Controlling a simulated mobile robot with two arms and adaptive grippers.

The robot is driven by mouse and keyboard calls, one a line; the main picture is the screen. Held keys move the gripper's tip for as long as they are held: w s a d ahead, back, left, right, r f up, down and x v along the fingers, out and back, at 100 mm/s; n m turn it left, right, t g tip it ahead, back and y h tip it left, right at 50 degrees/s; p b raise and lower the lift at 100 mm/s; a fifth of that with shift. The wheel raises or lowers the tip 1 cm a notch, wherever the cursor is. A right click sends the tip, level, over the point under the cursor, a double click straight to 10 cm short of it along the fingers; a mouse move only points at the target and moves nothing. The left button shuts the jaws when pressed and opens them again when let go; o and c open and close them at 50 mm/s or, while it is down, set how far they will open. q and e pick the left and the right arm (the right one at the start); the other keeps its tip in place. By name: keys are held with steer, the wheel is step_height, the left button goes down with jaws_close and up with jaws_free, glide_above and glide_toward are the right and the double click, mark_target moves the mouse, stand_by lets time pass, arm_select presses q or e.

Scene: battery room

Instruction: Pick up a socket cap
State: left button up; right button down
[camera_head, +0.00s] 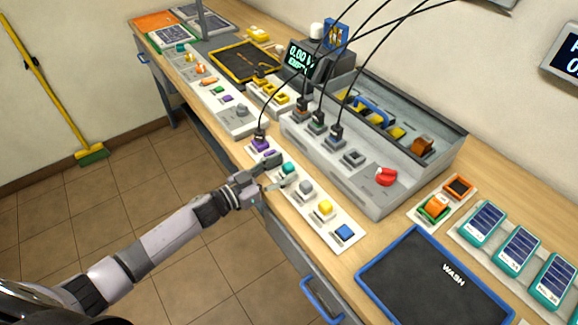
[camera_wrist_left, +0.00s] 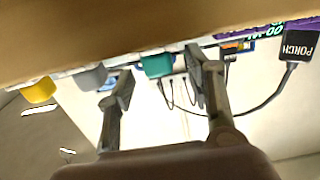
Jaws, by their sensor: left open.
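A white strip (camera_head: 303,203) along the bench's front edge carries a row of socket caps: teal (camera_head: 288,168), grey (camera_head: 306,187), yellow (camera_head: 325,207) and blue (camera_head: 345,232). My left gripper (camera_head: 273,174) is open and empty at the strip's front side, close to the teal cap. In the left wrist view, the teal cap (camera_wrist_left: 158,66) shows between the two fingertips (camera_wrist_left: 160,72); I cannot tell whether either touches it. The grey cap (camera_wrist_left: 91,77) and yellow cap (camera_wrist_left: 39,90) lie to its left there. My right gripper is not in view.
A purple socket (camera_head: 262,146) with a black plug and cable stands at the strip's far end. A grey console (camera_head: 350,190) with several cables rises behind the strip. A blue-rimmed WASH mat (camera_head: 410,297) lies to the right. Floor is clear in front of the bench.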

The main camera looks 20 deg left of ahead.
arm_select(q)
steer(key=shift+c, duration=0.2)
steer(key=c, duration=1)
steer(key=shift+o, duration=0.2)
